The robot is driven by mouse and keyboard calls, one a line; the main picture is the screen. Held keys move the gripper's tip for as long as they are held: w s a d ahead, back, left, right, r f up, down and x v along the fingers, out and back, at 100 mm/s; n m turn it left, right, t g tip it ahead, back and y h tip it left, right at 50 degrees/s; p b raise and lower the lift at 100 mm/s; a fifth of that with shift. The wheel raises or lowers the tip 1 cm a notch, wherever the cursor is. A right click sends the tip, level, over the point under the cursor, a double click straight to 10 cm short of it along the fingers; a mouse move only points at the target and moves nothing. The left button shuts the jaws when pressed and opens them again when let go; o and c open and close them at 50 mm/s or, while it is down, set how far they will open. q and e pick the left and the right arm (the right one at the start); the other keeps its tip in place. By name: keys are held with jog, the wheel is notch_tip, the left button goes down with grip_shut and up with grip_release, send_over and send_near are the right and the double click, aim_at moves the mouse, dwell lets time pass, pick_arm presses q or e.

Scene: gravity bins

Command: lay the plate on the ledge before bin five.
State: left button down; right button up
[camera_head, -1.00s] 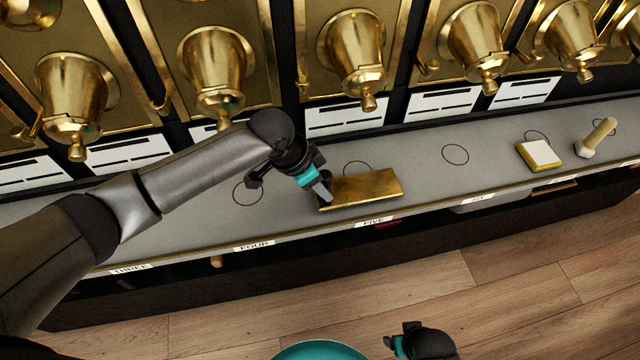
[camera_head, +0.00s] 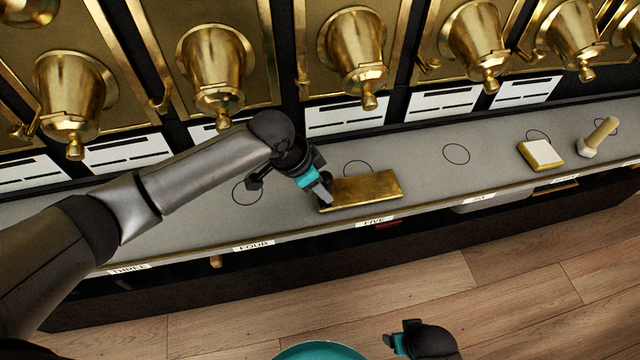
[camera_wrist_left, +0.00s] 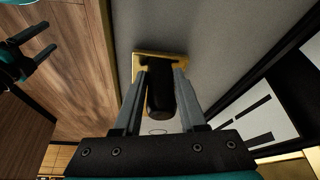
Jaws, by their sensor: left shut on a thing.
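The brass plate (camera_head: 362,189) is at the grey ledge (camera_head: 430,180), behind the label FIVE (camera_head: 375,222) and in front of a drawn circle. It looks level and at or very close to the ledge surface; I cannot tell if it fully rests there. My left gripper (camera_head: 324,192) is at its left end, shut on it. In the left wrist view, a black grip (camera_wrist_left: 160,92) sits between the fingers, with the brass plate (camera_wrist_left: 139,66) beyond. My right gripper (camera_head: 392,338) is low in the head view, away from the ledge; the left wrist view shows its fingers apart (camera_wrist_left: 47,37).
Brass bin spouts (camera_head: 357,50) line the wall behind the ledge. A yellow block with a white top (camera_head: 540,153) and a pale bolt-shaped piece (camera_head: 600,137) stand to the right. A teal round object (camera_head: 320,351) is at the bottom. The ledge left of the gripper is clear.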

pick_arm(q)
jog(key=shift+f, duration=0.2)
pick_arm(e)
jog(key=shift+f, duration=0.1)
pick_arm(q)
jog(key=shift+c, duration=1.9)
grip_release()
jog(key=shift+f, duration=0.1)
jog(key=p+v, duration=0.2)
jog(key=v, duration=0.2)
jog(key=p+v, duration=0.5)
jog(key=v, duration=0.6)
pick_arm(e)
jog(key=s+d+f, duration=0.4)
jog(key=s+d, duration=0.2)
jog(key=s, duration=0.3)
jog(key=shift+s+d+f+h, duration=0.15)
jog(key=shift+s+f+h, duration=0.15)
jog(key=shift+s+f, duration=0.1)
